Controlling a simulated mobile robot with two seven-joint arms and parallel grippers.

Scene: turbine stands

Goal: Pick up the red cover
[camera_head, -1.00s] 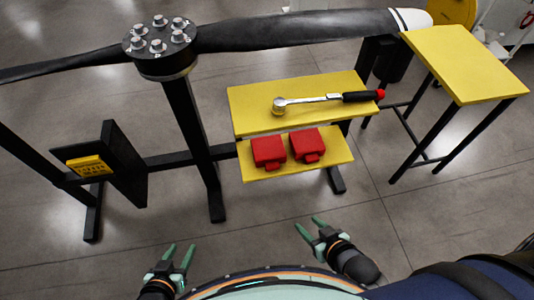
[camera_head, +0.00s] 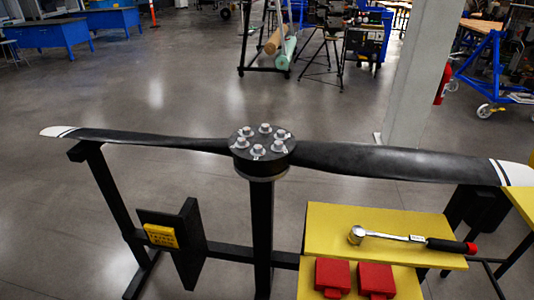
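Two red covers lie side by side on the lower yellow shelf of the stand. The left red cover (camera_head: 332,275) and the right red cover (camera_head: 376,279) both show near the bottom edge of the head view, beneath the upper shelf. Nothing holds either one. Neither of my grippers is in the head view now, so I cannot see their place relative to the covers.
A torque wrench (camera_head: 412,240) lies on the upper yellow shelf (camera_head: 330,222). A black propeller (camera_head: 390,162) with a bolted hub (camera_head: 262,152) spans the stand. A yellow box (camera_head: 160,235) is on a black panel at left. A grey pillar (camera_head: 421,75) stands behind; open floor lies beyond.

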